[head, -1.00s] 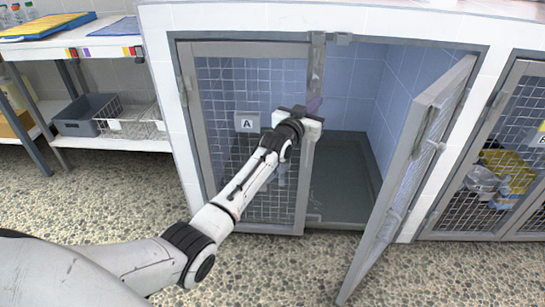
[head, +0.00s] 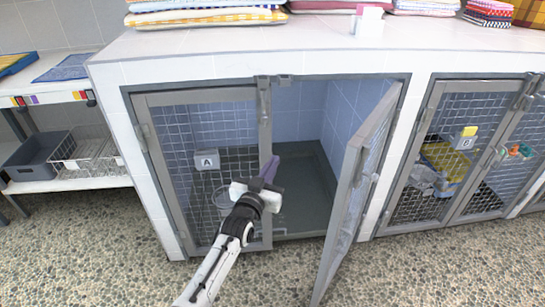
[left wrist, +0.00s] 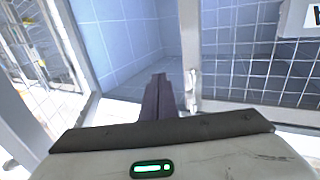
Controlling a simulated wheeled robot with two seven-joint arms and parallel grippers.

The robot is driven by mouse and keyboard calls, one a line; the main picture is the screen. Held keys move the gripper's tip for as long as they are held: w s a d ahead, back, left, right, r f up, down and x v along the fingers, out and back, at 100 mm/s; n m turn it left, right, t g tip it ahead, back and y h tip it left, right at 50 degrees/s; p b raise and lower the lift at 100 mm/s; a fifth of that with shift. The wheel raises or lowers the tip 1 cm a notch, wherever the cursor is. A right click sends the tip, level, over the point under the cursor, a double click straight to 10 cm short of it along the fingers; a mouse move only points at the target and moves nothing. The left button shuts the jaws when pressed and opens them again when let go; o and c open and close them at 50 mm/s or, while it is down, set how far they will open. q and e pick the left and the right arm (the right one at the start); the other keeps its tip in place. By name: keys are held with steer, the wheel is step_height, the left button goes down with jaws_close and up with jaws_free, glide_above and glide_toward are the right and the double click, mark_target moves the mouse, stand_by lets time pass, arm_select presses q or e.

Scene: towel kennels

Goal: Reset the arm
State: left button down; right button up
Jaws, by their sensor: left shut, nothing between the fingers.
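My left gripper (head: 270,170) is in front of kennel A, near the edge between its closed left door (head: 207,235) and the open doorway. Its dark fingers are together with nothing between them; they also show in the left wrist view (left wrist: 158,97), pointing toward the kennel's blue tiled inside. The kennel's right door (head: 350,190) stands swung outward, to the right of my gripper. The kennel floor (head: 305,190) inside the opening looks bare. My right gripper is not in view.
Folded towels (head: 205,12) lie on the white tiled top (head: 300,45). A second kennel marked B (head: 465,140), with a yellow item inside, is at the right. A shelf with a grey bin (head: 38,155) and wire basket (head: 85,150) stands at the left. Speckled floor in front is clear.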

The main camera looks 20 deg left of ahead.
arm_select(q)
steer(key=s+d+f+m+g+h+p, duration=0.1)
steer(key=s+d+f+g, duration=0.2)
steer(key=s, duration=0.9)
steer(key=s+d+f+m+g+h+p, duration=0.1)
steer(key=s+f, duration=0.4)
steer(key=s, duration=0.8)
steer(key=s+d+f+g+h+p, duration=0.1)
steer(key=s+d+f+g+p, duration=0.2)
steer(key=s, duration=0.9)
steer(key=shift+s+d+f+m+g+h, duration=0.35)
steer(key=shift+d+f+g, duration=0.55)
steer(key=shift+d+g, duration=0.3)
